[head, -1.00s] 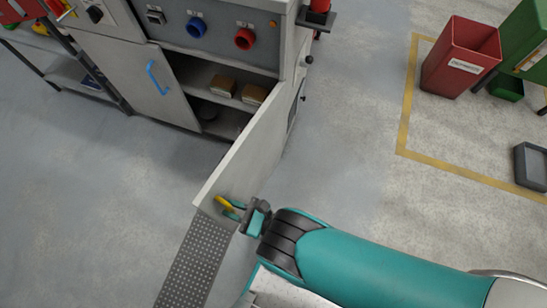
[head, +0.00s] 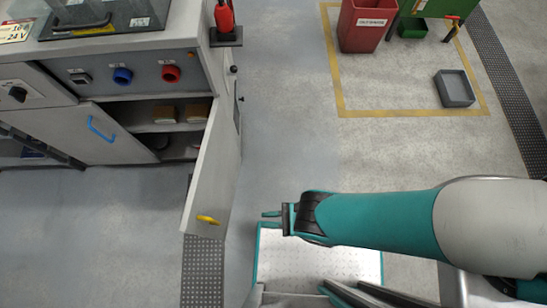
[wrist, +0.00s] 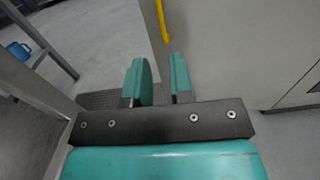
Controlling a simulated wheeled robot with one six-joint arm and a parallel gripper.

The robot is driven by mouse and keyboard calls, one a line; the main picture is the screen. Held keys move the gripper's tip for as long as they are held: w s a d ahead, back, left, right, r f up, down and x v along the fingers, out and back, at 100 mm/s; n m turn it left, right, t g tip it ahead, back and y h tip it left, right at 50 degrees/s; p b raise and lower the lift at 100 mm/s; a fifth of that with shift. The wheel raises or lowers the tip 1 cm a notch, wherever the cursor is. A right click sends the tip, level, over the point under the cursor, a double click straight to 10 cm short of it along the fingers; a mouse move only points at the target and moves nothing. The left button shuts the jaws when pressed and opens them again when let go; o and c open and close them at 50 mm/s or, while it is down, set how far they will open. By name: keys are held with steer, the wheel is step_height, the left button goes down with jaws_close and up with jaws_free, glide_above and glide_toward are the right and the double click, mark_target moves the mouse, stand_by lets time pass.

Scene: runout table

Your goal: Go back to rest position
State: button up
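My gripper (head: 272,213) is at the end of my teal arm, just right of the swung-out cabinet door (head: 212,175). Its two teal fingers (wrist: 160,82) stand apart in the wrist view, with nothing between them. The door's yellow handle (head: 207,219) is left of my gripper, with a gap between them in the head view. A yellow bar, likely this handle (wrist: 162,20), shows beyond the fingers in the wrist view. My arm reaches in from the right of the head view.
The cabinet (head: 150,55) is open, with brown boxes (head: 196,112) on its shelf. A panel with a blue handle (head: 101,129) is at left. A red bin (head: 366,25) and grey tray (head: 454,88) stand within or near yellow floor lines. Floor between is clear.

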steer(key=shift+d+p, duration=0.3)
steer(key=shift+d, duration=0.45)
steer(key=shift+w+a, duration=0.1)
steer(key=shift+w, duration=0.05)
